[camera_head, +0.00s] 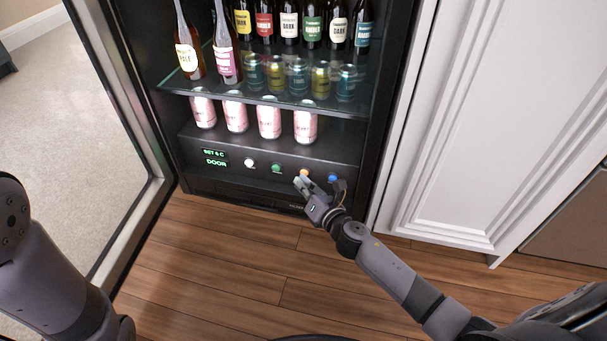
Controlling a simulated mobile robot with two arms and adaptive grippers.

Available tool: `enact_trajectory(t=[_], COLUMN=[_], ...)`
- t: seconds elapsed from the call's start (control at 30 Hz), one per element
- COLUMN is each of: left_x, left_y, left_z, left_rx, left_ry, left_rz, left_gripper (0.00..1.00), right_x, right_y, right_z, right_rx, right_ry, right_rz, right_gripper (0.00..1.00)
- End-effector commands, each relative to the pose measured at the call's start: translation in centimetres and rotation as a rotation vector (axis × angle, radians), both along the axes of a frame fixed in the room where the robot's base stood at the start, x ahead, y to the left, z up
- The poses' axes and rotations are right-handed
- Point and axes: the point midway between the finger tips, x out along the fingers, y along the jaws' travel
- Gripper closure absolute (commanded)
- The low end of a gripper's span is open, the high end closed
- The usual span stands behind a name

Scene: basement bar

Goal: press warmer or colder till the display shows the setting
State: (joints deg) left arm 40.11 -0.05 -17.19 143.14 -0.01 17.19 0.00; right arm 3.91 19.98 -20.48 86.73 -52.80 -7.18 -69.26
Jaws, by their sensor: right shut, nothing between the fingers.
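The display (214,157) is on the lower panel inside the open drinks fridge. Its green text seems to read "SET 6 C", with "DOOR" below it. To its right is a row of buttons: a white one (249,162), a green one (276,168), an orange one (304,173) and a blue one (332,178). I cannot read any labels. My right gripper (299,183) is shut and empty, with its tips just below the orange button; I cannot tell whether they touch the panel. My left arm enters at the left, but its gripper is out of view.
Pink cans (269,121) stand on a ledge above the panel. Coloured cans and bottles stand on the glass shelf (270,100) above them. The glass door (95,130) stands open at the left. A white cabinet (490,110) is at the right. The wood floor (220,270) in front is clear.

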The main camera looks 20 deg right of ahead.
Motion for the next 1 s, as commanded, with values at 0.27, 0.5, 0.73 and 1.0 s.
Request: enact_trajectory(t=[0.27,0.5,0.73,1.0], left_x=[0.0,0.0,0.0,-0.2], left_y=[0.0,0.0,0.0,0.0], left_z=[0.0,0.2,0.2,0.3], left_rx=[0.002,0.002,0.001,0.001], left_ry=[0.0,0.0,-0.001,-0.003], left_rz=[0.002,0.002,0.002,0.001], left_gripper=[0.0,0.0,0.0,0.0], right_x=[-0.1,-1.1,-1.4,-1.9], right_y=[0.1,0.7,0.9,1.3], right_z=[0.0,0.1,0.0,0.0], right_rx=[0.0,0.001,0.0,0.002], right_ry=[0.0,0.0,-0.001,0.001], right_rz=[-0.001,-0.002,-0.001,0.0], right_gripper=[1.0,1.0,1.0,1.0])
